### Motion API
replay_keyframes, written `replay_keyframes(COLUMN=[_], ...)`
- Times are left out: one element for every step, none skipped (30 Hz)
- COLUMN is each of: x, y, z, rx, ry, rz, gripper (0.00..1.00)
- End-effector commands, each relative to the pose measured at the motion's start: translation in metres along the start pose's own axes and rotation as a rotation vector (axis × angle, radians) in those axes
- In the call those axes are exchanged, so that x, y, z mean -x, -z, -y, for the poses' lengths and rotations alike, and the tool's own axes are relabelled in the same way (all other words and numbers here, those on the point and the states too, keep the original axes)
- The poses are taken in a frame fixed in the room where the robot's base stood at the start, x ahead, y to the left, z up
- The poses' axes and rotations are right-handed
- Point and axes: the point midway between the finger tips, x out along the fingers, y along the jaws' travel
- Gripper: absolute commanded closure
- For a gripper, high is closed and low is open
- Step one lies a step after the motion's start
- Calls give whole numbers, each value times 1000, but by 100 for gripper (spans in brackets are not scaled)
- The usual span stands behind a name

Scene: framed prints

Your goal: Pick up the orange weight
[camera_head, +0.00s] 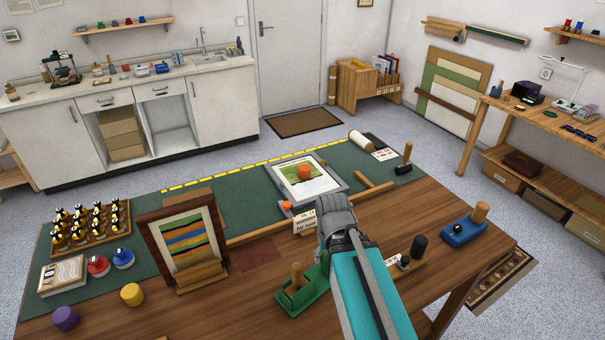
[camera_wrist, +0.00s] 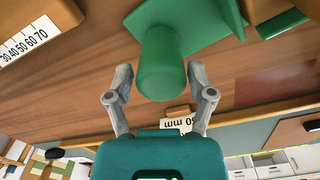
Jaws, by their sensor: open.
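The orange weight (camera_head: 304,172) is a short cylinder standing on a print with a green picture, inside a grey frame (camera_head: 341,182) on the green mat. My gripper (camera_head: 333,205) is over the table, to the right of the weight and nearer the camera; its fingers are hard to make out there. In the wrist view my gripper (camera_wrist: 160,76) is open. A green cylinder (camera_wrist: 163,65) shows between the fingertips in the picture; I cannot tell how far off it is. The orange weight does not show in the wrist view.
A small orange piece (camera_head: 286,205) lies by the frame's near corner. A framed striped print (camera_head: 187,243) stands upright at left. Open mat (camera_head: 225,193) lies left of the grey frame.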

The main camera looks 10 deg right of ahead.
Motion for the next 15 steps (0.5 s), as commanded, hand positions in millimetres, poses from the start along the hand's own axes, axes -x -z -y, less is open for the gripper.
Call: replay_keyframes(x=[1,1,2,3,3,5,6,7,9,10,12,15,17,19,22], y=[2,4,7,10,13,18,23,29,37,43,51,62,71,80,94], z=[0,0,0,0,0,0,-7,-9,-9,-9,-9,-9,-9,-9,-9], rx=[-5,-9,-16,-24,-34,-48,-67,-85,-109,-129,-152,-185,-212,-241,-284], ry=[0,0,0,0,0,0,0,0,0,0,0,1,1,1,1], rz=[0,0,0,0,0,0,0,0,0,0,0,0,0,0,0], gripper=[11,6,0,0,0,0,0,0,0,0,0,0,0,0,0])
